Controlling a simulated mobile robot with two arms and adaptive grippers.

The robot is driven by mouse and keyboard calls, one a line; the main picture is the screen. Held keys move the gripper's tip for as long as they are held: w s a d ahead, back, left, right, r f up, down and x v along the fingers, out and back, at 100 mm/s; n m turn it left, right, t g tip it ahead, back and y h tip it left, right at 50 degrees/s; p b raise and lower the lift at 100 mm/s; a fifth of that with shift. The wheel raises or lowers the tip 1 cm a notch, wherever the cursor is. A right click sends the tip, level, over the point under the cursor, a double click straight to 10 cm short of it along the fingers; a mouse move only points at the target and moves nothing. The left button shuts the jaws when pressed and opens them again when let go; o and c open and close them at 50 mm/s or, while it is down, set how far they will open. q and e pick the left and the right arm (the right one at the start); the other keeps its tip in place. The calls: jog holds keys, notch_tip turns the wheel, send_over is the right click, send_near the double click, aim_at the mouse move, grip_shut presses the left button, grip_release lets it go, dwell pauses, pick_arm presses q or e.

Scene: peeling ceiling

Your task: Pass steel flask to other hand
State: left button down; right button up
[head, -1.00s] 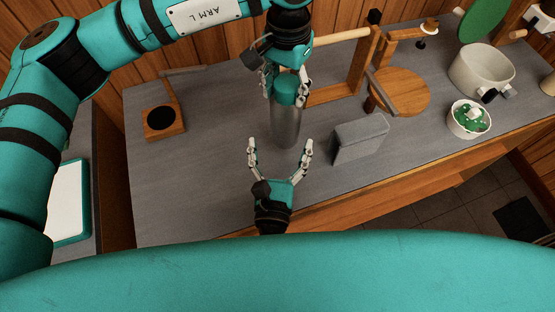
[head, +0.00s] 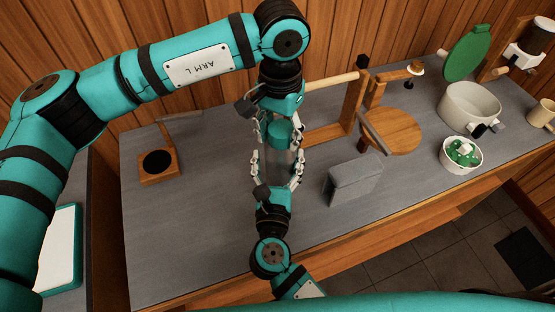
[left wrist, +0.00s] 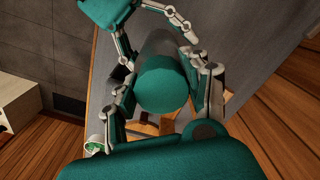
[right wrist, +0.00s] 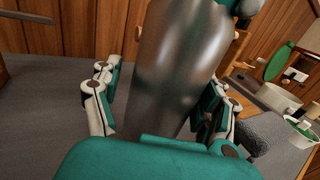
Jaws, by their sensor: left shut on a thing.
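The steel flask (head: 280,163) is a grey metal cylinder with a teal cap, held upright above the counter. In the left wrist view the teal cap (left wrist: 163,84) sits between the left fingers. My right gripper (head: 281,172) comes from the front, lower on the flask, with its fingers spread on either side of the body. In the right wrist view the metal body (right wrist: 170,70) fills the space between the open right fingers, with a gap showing at the left finger.
A grey block-like box (head: 353,182) stands just right of the flask. A wooden stand (head: 362,105) and round wooden board (head: 391,131) are behind it. A white pot (head: 470,105) and a bowl with green contents (head: 460,155) are farther right. The counter's left part (head: 200,220) is mostly clear.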

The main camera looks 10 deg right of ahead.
pick_arm(q)
jog(key=shift+d, duration=0.15)
pick_arm(e)
jog(key=shift+a, duration=0.1)
jog(key=c, duration=1.1)
pick_arm(q)
jog(key=c, duration=1)
grip_release()
pick_arm(e)
jog(key=shift+r, duration=0.1)
jog(key=shift+c, duration=0.8)
pick_arm(q)
jog(key=o, duration=0.5)
jog(key=shift+c, duration=0.2)
